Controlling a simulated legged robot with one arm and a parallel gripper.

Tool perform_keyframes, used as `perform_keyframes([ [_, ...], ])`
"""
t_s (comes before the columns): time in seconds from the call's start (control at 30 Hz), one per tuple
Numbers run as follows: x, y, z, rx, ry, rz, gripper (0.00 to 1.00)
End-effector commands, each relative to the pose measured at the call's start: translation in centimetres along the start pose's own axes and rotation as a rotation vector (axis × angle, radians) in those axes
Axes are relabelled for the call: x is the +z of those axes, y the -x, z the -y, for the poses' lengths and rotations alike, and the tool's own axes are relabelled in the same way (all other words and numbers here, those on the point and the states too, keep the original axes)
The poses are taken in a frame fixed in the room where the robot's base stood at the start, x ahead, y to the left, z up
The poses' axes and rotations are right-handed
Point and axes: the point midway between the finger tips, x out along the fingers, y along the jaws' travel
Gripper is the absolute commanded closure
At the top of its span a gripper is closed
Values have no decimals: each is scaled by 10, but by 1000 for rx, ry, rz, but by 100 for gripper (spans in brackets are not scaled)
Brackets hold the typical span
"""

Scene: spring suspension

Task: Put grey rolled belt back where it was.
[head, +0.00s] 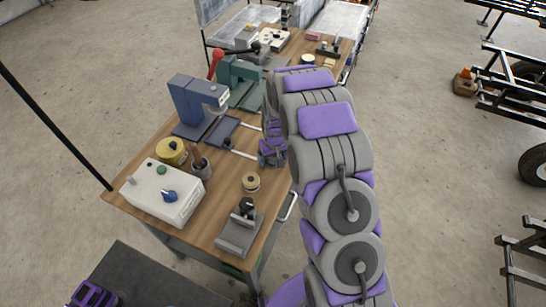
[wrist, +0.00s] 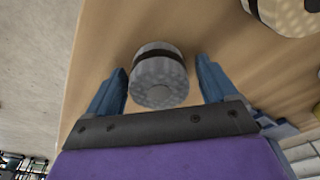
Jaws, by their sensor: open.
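A grey roll with a dark band (wrist: 160,78), which looks like the grey rolled belt, stands on the wooden table in the wrist view. My gripper (wrist: 162,80) is open, with one blue finger on each side of the roll. Gaps show between the fingers and the roll. In the head view my gripper (head: 271,158) is over the table's right side, and I cannot make out the grey roll there; my arm seems to hide it.
A tan roll (head: 251,182) lies nearby; a similar roll shows in the wrist view (wrist: 287,14). A black-grey fixture (head: 240,232), white control box (head: 160,192), yellow roll (head: 171,151) and blue press (head: 195,105) stand on the wooden table (head: 222,185).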

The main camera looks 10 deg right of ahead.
Motion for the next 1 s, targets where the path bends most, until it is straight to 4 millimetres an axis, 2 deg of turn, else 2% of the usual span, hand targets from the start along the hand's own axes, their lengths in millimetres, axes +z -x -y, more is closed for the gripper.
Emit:
perform_keyframes([
  [0.17,0,12,0,0,0,0,14],
  [0.27,-1,26,0,0,0,-1,14],
  [0.6,-1,95,0,0,0,-3,14],
  [0.7,-1,110,0,0,0,-2,14],
  [1.0,2,124,0,0,-1,2,14],
])
